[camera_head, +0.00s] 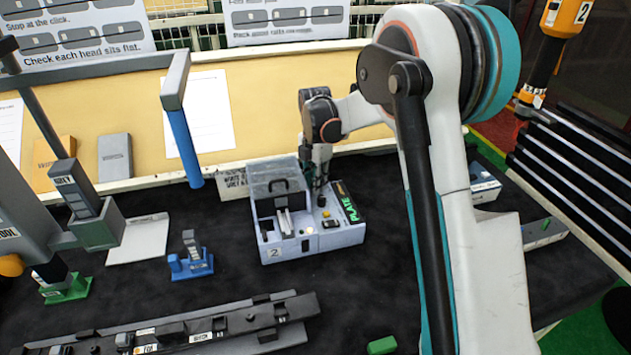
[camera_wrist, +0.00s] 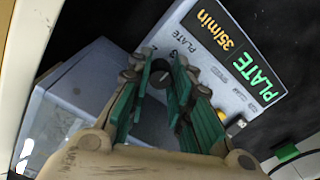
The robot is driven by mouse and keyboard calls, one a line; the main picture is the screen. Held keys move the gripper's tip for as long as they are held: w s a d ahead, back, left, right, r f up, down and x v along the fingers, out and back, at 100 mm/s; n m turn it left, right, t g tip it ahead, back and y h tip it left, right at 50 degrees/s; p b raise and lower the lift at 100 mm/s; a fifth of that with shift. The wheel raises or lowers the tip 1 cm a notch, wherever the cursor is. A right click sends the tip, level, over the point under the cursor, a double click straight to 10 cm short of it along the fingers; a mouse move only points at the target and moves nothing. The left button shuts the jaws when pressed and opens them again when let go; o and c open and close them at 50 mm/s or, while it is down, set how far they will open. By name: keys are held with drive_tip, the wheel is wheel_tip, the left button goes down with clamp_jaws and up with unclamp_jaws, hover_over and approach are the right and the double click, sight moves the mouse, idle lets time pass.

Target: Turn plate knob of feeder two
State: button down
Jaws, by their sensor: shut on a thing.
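Feeder two (camera_head: 315,242) is a pale grey box with a "2" label on its front, standing on the dark bench mat in the head view. Its dark screen (camera_head: 346,203) reads PLATE, and in the wrist view the screen (camera_wrist: 235,45) also reads 35/min. My gripper (camera_head: 321,199) reaches down onto the feeder's top panel, left of the screen. In the wrist view, the green-padded fingers of my gripper (camera_wrist: 161,75) are closed around the small round plate knob (camera_wrist: 160,78). The fingers partly hide the knob, so its pointer setting cannot be read.
A clear lid (camera_head: 275,180) stands raised at the feeder's back left. A yellow button (camera_head: 326,213) and a dark switch (camera_head: 332,224) sit near my gripper. A blue post (camera_head: 185,148) and a blue stand (camera_head: 190,264) are to the left. A long dark rail (camera_head: 190,330) lies in front.

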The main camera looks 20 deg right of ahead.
idle(0.3)
drive_tip(key=c, duration=1.7)
unclamp_jaws()
drive_tip(key=shift+r, duration=0.1)
wheel_tip(320, 180, up, 12)
drive_tip(key=shift+w+f, duration=0.1)
